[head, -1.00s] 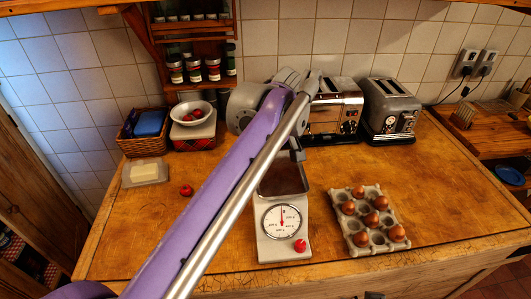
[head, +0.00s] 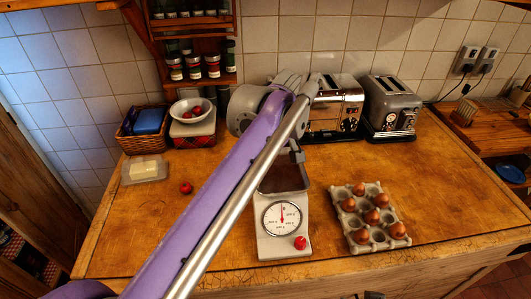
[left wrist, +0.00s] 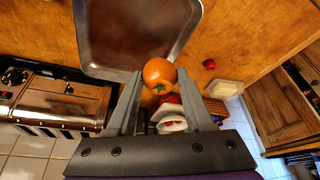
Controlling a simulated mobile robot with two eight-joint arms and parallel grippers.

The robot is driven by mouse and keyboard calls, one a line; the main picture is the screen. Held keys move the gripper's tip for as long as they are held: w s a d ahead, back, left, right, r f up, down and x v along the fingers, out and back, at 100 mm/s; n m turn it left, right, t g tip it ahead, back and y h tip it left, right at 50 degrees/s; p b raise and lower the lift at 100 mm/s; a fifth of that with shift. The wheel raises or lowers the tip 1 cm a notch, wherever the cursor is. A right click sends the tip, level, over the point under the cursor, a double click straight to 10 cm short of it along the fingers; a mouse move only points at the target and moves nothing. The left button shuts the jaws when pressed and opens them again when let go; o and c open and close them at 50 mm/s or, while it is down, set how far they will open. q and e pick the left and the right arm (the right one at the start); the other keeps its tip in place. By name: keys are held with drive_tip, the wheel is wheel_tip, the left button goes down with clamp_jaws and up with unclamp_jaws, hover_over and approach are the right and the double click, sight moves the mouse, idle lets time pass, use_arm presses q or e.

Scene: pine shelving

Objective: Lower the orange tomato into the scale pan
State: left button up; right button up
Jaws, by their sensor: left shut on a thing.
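The orange tomato (left wrist: 158,73) is between the fingertips of my left gripper (left wrist: 160,78) in the left wrist view, and the gripper is shut on it. The metal scale pan (left wrist: 105,62) lies beyond the tomato, and its inside looks empty where I see it. I cannot tell exactly how high the tomato is above the pan. In the head view the kitchen scale (head: 264,243) stands near the counter's front, its pan (head: 291,190) partly behind my left arm. The tomato is hidden there. My right gripper is not in view.
An egg tray (head: 356,232) stands right of the scale. Two toasters (head: 336,107) are at the back. A small red tomato (head: 186,187), a butter dish (head: 144,170) and a white bowl (head: 182,117) are at the left.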

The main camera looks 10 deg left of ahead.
sight(279, 173)
use_arm(q)
drive_tip(key=shift+f+b, duration=0.55)
drive_tip(key=shift+f, duration=0.8)
idle(0.4)
drive_tip(key=o, duration=0.8)
